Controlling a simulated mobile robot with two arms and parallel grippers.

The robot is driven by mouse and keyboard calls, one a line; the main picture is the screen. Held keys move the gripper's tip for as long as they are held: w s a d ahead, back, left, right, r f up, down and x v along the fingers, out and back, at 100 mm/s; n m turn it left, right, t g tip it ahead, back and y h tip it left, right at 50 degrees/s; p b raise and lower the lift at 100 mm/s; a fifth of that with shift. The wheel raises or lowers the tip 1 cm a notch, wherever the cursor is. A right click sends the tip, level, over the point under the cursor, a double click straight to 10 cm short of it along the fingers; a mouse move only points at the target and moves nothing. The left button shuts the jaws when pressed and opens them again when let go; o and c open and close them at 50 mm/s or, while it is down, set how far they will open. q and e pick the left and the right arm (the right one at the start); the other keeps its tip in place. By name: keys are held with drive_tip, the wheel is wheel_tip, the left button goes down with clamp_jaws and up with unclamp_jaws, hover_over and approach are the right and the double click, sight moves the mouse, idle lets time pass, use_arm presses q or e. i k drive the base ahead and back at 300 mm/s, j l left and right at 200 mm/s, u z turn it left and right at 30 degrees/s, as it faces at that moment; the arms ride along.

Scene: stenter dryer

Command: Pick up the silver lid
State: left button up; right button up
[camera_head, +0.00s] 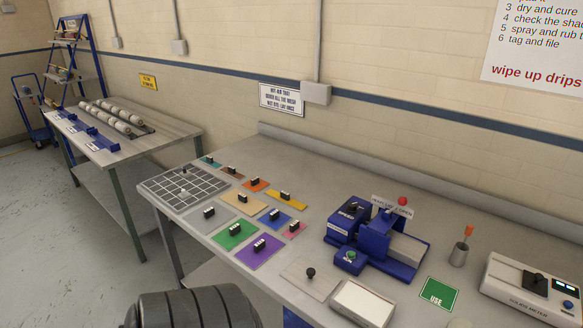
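A flat silver-grey square lid (301,285) with a round black knob lies on the workbench, near its front edge. It looks flat on the bench, and nothing covers it. It sits in front of the blue machine and just left of a pale rectangular tray. Neither of my grippers is in view, so nothing of mine is seen touching the lid.
The workbench (300,165) also holds a blue machine (393,253), a pale tray (362,304), a green USE card (439,294), a cup (459,255), a meter (531,289), several handled coloured plates and a wire grid (172,190). The back strip is clear.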

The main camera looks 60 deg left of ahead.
sight(312, 279)
drive_tip(key=j+u, duration=0.15)
drive_tip(key=u, duration=1.65)
